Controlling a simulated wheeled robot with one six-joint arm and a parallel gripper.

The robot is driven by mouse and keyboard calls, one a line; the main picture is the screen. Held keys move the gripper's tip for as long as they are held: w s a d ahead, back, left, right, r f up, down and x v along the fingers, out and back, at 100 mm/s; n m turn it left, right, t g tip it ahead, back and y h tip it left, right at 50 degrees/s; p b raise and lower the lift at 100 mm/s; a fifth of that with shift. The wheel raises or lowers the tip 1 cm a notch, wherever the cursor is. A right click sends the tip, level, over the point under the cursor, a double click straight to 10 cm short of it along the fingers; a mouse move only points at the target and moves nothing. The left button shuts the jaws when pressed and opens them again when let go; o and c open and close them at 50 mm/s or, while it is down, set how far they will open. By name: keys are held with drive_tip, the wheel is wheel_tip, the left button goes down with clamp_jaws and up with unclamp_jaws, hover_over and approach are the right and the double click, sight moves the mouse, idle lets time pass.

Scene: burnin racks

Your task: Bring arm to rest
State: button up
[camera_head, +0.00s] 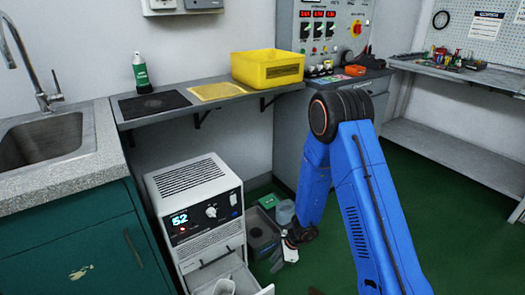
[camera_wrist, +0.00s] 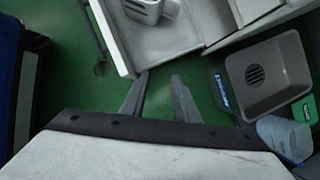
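My blue arm reaches down to the right of the white machine (camera_head: 195,190), and its end is low over the green floor. In the wrist view my gripper (camera_wrist: 160,78) has its two grey fingers apart, with nothing between them but green floor. The fingertips point toward the edge of the pulled-out drawer (camera_wrist: 165,40); I cannot tell whether they touch it. In the head view the gripper end (camera_head: 290,248) is small and its fingers are hard to make out.
The open drawer (camera_head: 245,277) holds a white container (camera_head: 224,287). A grey bin (camera_wrist: 268,72) and a clear container (camera_wrist: 283,135) stand on the floor close by. A shelf (camera_head: 200,112) with a yellow crate (camera_head: 267,70) is above. Floor at the right (camera_head: 440,190) is clear.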

drive_tip(key=s+d+r+n, duration=0.2)
drive_tip(key=r+n, duration=0.1)
drive_tip(key=r, duration=0.8)
drive_tip(key=s+d+r+n+t+y, duration=0.1)
drive_tip(key=r+n, duration=0.2)
drive_tip(key=r, duration=0.8)
drive_tip(key=s+d+r+n, duration=0.2)
drive_tip(key=r+n, duration=0.1)
drive_tip(key=r, duration=0.8)
drive_tip(key=s+d+r+n+t+h, duration=0.2)
drive_tip(key=s+d+r+n+h, duration=0.1)
drive_tip(key=s+d+r, duration=0.5)
drive_tip(key=s+d+r+n+t+h, duration=0.1)
drive_tip(key=s+d+r+n, duration=0.4)
drive_tip(key=s, duration=1)
drive_tip(key=d+r+h, duration=0.1)
drive_tip(key=d+r, duration=0.2)
drive_tip(key=d, duration=0.2)
drive_tip(key=shift+d+t+h, duration=0.3)
drive_tip(key=shift+t+h, duration=0.1)
drive_tip(key=shift+c, duration=0.7)
